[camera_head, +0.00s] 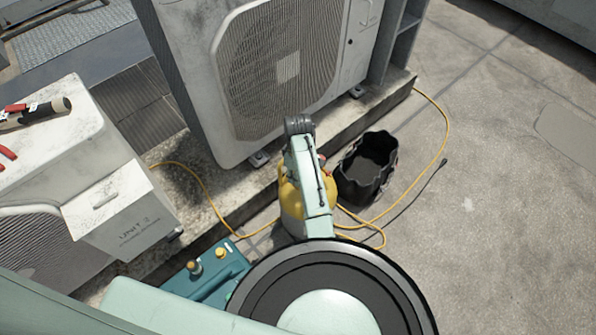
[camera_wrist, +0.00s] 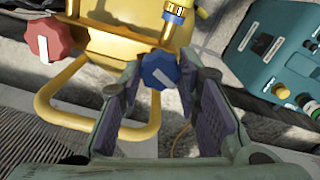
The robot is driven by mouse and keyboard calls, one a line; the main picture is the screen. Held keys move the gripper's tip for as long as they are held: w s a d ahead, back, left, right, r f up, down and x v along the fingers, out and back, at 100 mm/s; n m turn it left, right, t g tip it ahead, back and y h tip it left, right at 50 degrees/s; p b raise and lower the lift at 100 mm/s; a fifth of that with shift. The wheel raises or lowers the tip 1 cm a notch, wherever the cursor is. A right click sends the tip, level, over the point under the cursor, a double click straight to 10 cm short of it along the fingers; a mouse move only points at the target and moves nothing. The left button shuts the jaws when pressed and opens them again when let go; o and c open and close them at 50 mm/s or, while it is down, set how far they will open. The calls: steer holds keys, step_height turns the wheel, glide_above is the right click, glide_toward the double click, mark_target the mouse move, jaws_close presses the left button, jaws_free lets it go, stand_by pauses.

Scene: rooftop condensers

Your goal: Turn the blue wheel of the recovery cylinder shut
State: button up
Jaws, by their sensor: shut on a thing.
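The yellow recovery cylinder (camera_head: 292,207) stands on the roof beside the condenser's plinth, partly hidden behind my arm in the head view. Its yellow top (camera_wrist: 115,22) and looped guard bar (camera_wrist: 55,112) show in the wrist view. The blue wheel (camera_wrist: 158,70) has a white mark pointing to the lower right. My gripper (camera_wrist: 161,82) has a finger on each side of the blue wheel and is shut on it near the fingertips. A red wheel (camera_wrist: 50,40) with a white mark sits to the left, clear of the fingers.
A teal machine (camera_wrist: 275,60) stands close to the right in the wrist view. A black bucket (camera_head: 350,185) stands right of the cylinder. A yellow hose (camera_head: 440,130) loops over the roof. A large condenser (camera_head: 185,70) rises behind. Open concrete lies to the right.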

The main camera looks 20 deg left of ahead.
steer(key=m, duration=1.2)
steer(key=shift+m, duration=0.3)
stand_by(0.4)
steer(key=o, duration=1.1)
steer(key=shift+o, duration=0.2)
step_height(320, 180, up, 8)
steer(key=shift+f, duration=0.2)
